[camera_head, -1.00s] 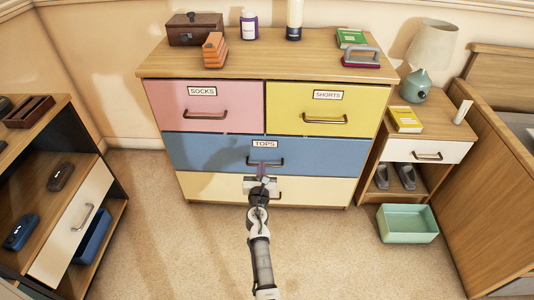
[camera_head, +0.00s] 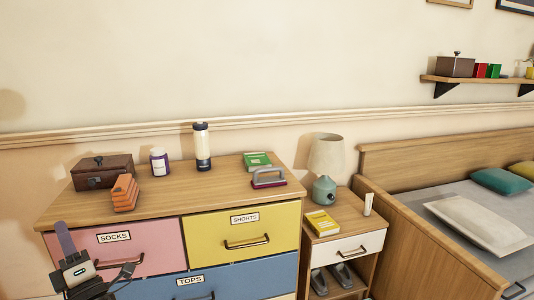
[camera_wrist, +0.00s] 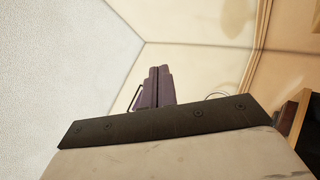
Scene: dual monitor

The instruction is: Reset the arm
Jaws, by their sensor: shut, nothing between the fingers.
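My gripper (camera_head: 66,240) is at the lower left of the head view, raised in front of the pink drawer marked SOCKS (camera_head: 115,248). Its purple fingers point up. In the wrist view the fingers (camera_wrist: 156,88) stand together, shut with nothing between them. Part of my arm shows below the gripper, at the bottom left of the head view.
The dresser (camera_head: 165,205) carries a brown box (camera_head: 102,172), orange blocks (camera_head: 124,193), a purple jar (camera_head: 159,162), a tall bottle (camera_head: 202,147), a green book (camera_head: 257,160) and an iron-like item (camera_head: 268,179). A nightstand (camera_head: 345,212) holds a lamp (camera_head: 325,165). A bed (camera_head: 420,190) stands right.

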